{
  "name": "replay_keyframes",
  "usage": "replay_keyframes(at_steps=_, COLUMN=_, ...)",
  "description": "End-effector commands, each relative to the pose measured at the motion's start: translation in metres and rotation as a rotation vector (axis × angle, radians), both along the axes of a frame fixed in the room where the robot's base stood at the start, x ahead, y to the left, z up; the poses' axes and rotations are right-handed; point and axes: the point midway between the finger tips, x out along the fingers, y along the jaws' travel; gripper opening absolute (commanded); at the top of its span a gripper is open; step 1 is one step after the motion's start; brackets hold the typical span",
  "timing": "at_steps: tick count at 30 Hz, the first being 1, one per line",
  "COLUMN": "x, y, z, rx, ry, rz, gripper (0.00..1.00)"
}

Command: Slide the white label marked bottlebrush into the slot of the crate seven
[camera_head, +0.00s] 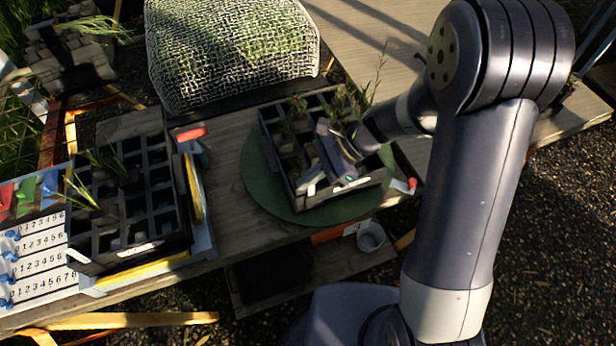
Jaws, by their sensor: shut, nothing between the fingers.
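My gripper (335,168) is over the front part of a black crate (325,199) with several cells, which sits on a round green board (254,178). It looks shut, with nothing seen in it. A small white strip (352,184) shows at this crate's front, close to the fingers. A second black crate (84,262) with several cells stands at the left, with a white strip (143,247) on its front. No writing on either strip can be read, so I cannot tell which crate is seven or which label says bottlebrush.
A white mesh-covered dome (235,50) stands behind. A board with rows of digits (40,262) and coloured tags (28,192) lies at far left. A small grey cup (370,237) sits on a lower shelf. Bare wood (228,200) shows between the crates. Plants stick up from both crates.

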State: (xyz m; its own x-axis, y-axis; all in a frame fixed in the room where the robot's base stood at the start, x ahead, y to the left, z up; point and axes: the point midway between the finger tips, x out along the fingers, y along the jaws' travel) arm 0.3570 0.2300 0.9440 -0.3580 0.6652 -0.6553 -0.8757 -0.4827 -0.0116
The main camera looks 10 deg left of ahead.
Motion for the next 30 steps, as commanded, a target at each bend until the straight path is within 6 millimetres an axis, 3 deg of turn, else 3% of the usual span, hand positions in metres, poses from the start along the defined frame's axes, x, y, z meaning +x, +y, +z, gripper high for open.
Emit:
replay_keyframes(at_steps=9, x=0.000, y=0.000, z=-0.005, rx=0.000, ry=0.000, rz=0.000, gripper=0.01)
replay_keyframes(at_steps=18, x=0.000, y=0.000, z=-0.005, rx=0.000, ry=0.000, rz=0.000, gripper=0.24)
replay_keyframes(at_steps=26, x=0.001, y=-0.001, z=-0.003, rx=0.000, ry=-0.001, rz=-0.001, gripper=0.24)
replay_keyframes(at_steps=30, x=0.007, y=-0.011, z=0.006, rx=0.002, ry=-0.005, rz=-0.002, gripper=0.24)
